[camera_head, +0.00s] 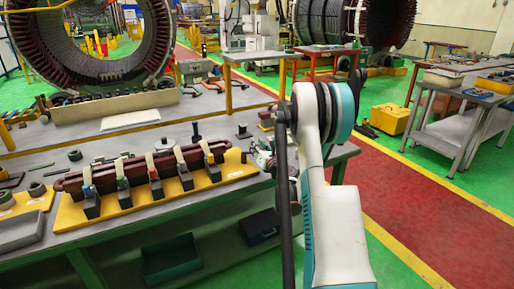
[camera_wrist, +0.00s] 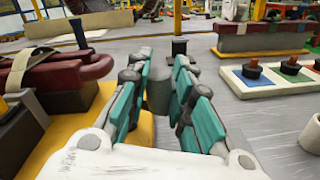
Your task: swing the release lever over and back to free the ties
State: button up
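The yellow fixture plate (camera_head: 130,215) on the bench carries a long dark red bar (camera_head: 72,182) under several clamps with pale upright straps (camera_head: 150,162). Its right end shows in the wrist view, with the red bar (camera_wrist: 95,68) and a pale strap (camera_wrist: 18,70) at left. My gripper (camera_wrist: 159,88) is open, its teal-padded fingers on either side of a dark grey cylinder (camera_wrist: 159,90). I cannot tell whether they touch it, or whether it is the release lever. In the head view my arm hides most of the gripper.
A large stator ring (camera_head: 90,85) stands at the back left.

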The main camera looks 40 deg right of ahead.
jog(key=shift+a, duration=0.2)
grip_shut()
jog(key=m+h, duration=0.1)
jog(key=m+g+h+b, duration=0.1)
jog(key=shift+s+a+h, duration=0.2)
jog(key=shift+a+h, duration=0.1)
jog(key=shift+a, duration=0.1)
jog(key=m+g+h, duration=0.1)
jog(key=a+m+g+h, duration=0.1)
jog(key=h, duration=0.1)
jog(key=m+g+h+b, duration=0.1)
jog(key=shift+s+a+m+h, duration=0.3)
jog(key=shift+s+a+h, duration=0.05)
jog(key=shift+h, duration=0.05)
jog(key=m+g+h, duration=0.1)
jog(key=a+m+g+h, duration=0.1)
jog(key=g, duration=0.1)
jog(key=m+g+h, duration=0.1)
jog(key=shift+s+a, duration=0.15)
jog(key=shift+a, duration=0.1)
jog(key=shift+a+r+m+g+h, duration=0.1)
jog(key=shift+a+m+g+h, duration=0.2)
jog(key=shift+m+g, duration=0.4)
jog(key=shift+a+f+m+g+h, duration=0.15)
jog(key=shift+m+g+h, duration=0.25)
jog(key=shift+g, duration=0.65)
jog(key=shift+a+r+m+g+h, duration=0.2)
jog(key=shift+m+g+h, duration=0.1)
jog(key=shift+m+g, duration=0.45)
